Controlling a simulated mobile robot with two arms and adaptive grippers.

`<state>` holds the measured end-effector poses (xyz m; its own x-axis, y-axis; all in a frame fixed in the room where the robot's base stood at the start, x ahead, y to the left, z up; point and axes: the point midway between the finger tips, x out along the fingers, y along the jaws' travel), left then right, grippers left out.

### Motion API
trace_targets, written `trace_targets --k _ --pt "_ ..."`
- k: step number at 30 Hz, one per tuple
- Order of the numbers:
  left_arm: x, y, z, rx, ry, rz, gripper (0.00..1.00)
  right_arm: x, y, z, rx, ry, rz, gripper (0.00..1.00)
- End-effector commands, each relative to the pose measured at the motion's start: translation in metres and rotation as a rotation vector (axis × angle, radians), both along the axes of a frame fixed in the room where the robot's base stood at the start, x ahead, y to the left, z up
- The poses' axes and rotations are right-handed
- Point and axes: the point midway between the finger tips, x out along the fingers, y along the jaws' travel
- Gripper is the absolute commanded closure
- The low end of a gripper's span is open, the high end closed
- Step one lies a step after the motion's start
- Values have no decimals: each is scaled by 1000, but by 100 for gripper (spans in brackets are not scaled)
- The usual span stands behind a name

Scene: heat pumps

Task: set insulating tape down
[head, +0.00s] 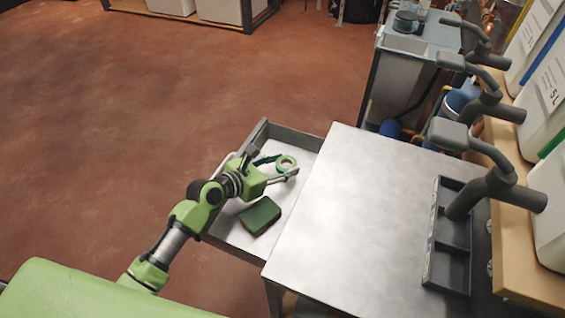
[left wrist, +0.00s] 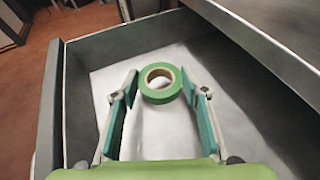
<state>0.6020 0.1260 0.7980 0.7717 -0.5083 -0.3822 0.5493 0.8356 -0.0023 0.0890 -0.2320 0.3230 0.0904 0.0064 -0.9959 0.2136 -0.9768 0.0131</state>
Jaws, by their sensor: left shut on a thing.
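The insulating tape (head: 286,158) is a green roll with a pale core, inside the open drawer (head: 232,238) in the head view. In the left wrist view the tape (left wrist: 160,95) sits between the tips of both fingers, with its hole facing up. My left gripper (head: 284,166) reaches into the drawer from the left and is shut on the tape. It also shows in the left wrist view (left wrist: 161,88). Whether the roll touches the light drawer floor is hard to tell. My right gripper is not in view.
A dark green block (head: 260,216) lies in the drawer, nearer than the tape. A bare metal worktop (head: 350,215) adjoins the drawer on the right. A dark divided tray (head: 447,240) and containers with grey pump heads (head: 497,192) stand further right. Drawer walls surround the gripper.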

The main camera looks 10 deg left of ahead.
Motion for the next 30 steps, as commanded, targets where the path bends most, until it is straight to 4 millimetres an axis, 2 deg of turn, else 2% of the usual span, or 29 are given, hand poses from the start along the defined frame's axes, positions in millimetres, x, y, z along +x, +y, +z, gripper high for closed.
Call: trace_targets --k 3,4,6,16,20,30 --pt "0 0 -1 -1 0 0 75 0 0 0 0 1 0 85" --pt "0 0 -1 -1 1 0 54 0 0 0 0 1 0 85" --pt "0 0 -1 -1 1 0 42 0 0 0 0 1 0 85" --pt "0 0 0 0 0 0 42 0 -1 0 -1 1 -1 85" --pt "0 0 11 2 -3 -2 42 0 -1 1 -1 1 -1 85" --pt "-56 36 37 1 3 -1 42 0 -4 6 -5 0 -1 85"
